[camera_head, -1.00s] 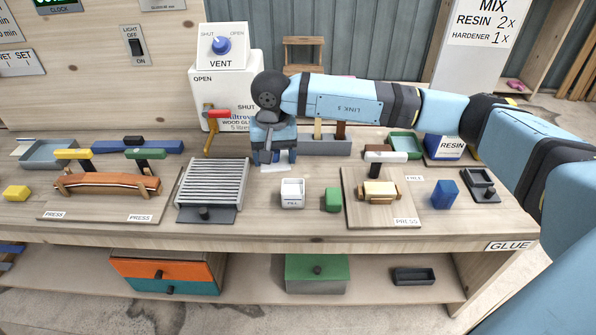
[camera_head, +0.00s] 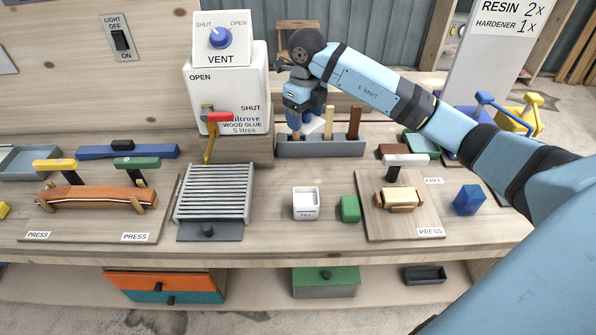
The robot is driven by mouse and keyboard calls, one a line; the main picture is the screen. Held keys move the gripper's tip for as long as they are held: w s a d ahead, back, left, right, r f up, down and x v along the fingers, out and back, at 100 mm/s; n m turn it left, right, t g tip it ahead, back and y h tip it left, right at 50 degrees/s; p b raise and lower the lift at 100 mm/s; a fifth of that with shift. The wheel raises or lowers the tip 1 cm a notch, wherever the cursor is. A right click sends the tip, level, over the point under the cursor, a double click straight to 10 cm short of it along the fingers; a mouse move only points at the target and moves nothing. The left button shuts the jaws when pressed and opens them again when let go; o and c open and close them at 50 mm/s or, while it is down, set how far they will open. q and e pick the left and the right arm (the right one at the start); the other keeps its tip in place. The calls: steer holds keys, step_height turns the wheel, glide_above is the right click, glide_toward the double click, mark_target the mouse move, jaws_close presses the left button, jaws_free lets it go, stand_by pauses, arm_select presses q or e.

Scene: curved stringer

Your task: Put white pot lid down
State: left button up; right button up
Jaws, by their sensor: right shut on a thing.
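My right gripper (camera_head: 303,124) is at the back of the bench, above the grey holder (camera_head: 320,149). It is shut on a small white piece, which looks like the white pot lid (camera_head: 315,125); the fingers hide part of it. I cannot tell whether the lid touches the holder. The white pot (camera_head: 306,208), labelled FILL, stands open on the bench, in front of the holder. My left gripper is not in view.
Upright sticks (camera_head: 354,122) stand in the holder beside my gripper. The big white glue container (camera_head: 228,95) with a red-handled tap (camera_head: 220,117) is to the left. Bare bench lies between holder and pot.

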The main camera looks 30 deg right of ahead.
steer(key=f, duration=0.1)
steer(key=w+f, duration=0.1)
steer(key=shift+w+f, duration=0.1)
steer(key=shift+f, duration=0.3)
step_height(320, 180, down, 6)
steer(key=s, duration=0.1)
steer(key=p, duration=0.1)
glide_above(303, 178)
step_height(303, 178, down, 7)
steer(key=shift+r, duration=0.15)
steer(key=shift+f, duration=2.35)
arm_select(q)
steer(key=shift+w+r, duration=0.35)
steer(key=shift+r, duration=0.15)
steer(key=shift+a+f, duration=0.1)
arm_select(e)
steer(key=shift+f, duration=0.1)
steer(key=o, duration=0.9)
